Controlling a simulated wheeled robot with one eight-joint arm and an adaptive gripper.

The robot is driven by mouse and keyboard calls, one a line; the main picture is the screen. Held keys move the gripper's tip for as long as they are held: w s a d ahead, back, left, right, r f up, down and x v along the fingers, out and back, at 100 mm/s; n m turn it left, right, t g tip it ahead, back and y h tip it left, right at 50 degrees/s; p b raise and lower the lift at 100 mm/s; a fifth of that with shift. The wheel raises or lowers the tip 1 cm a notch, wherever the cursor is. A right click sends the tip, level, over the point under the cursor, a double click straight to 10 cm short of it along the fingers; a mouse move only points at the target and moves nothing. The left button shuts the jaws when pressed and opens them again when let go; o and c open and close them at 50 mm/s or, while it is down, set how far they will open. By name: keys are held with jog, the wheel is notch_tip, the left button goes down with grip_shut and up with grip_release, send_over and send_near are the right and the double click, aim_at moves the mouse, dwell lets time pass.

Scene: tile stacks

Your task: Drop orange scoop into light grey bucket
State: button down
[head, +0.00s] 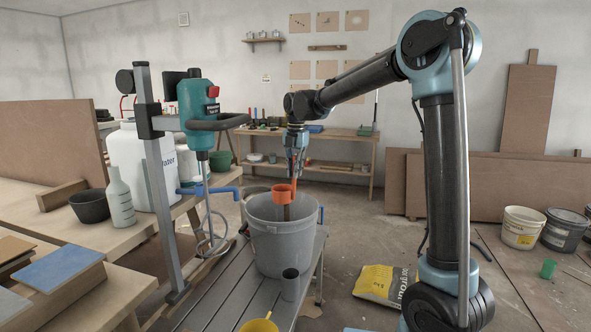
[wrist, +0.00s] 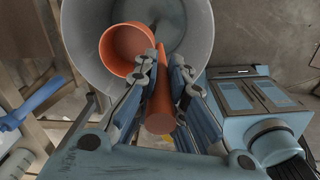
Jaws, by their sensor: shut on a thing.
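The orange scoop (head: 282,193) hangs at the mouth of the light grey bucket (head: 283,245) in the head view. My gripper (head: 296,160) is above the bucket and shut on the scoop's handle. In the wrist view my gripper (wrist: 168,88) has its fingers on both sides of the orange handle. The scoop's round cup (wrist: 124,48) lies over the inside of the bucket (wrist: 85,65). The cup is at the left of the fingers there. A brown shaft shows below the scoop in the bucket in the head view.
The bucket stands on a grey slatted bench (head: 215,303). A dark grey cup (head: 290,285) and a yellow scoop or cup (head: 260,324) are in front of it. A mixer stand (head: 160,190) with a teal mixer (head: 198,115) rises at the left. A blue handle (head: 222,191) is close by.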

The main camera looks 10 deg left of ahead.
jog(key=c, duration=1.6)
grip_release()
jog(key=shift+r, duration=0.15)
jog(key=r, duration=1.1)
jog(key=shift+d+r, duration=0.25)
jog(key=shift+r, duration=0.1)
jog(key=shift+d, duration=0.1)
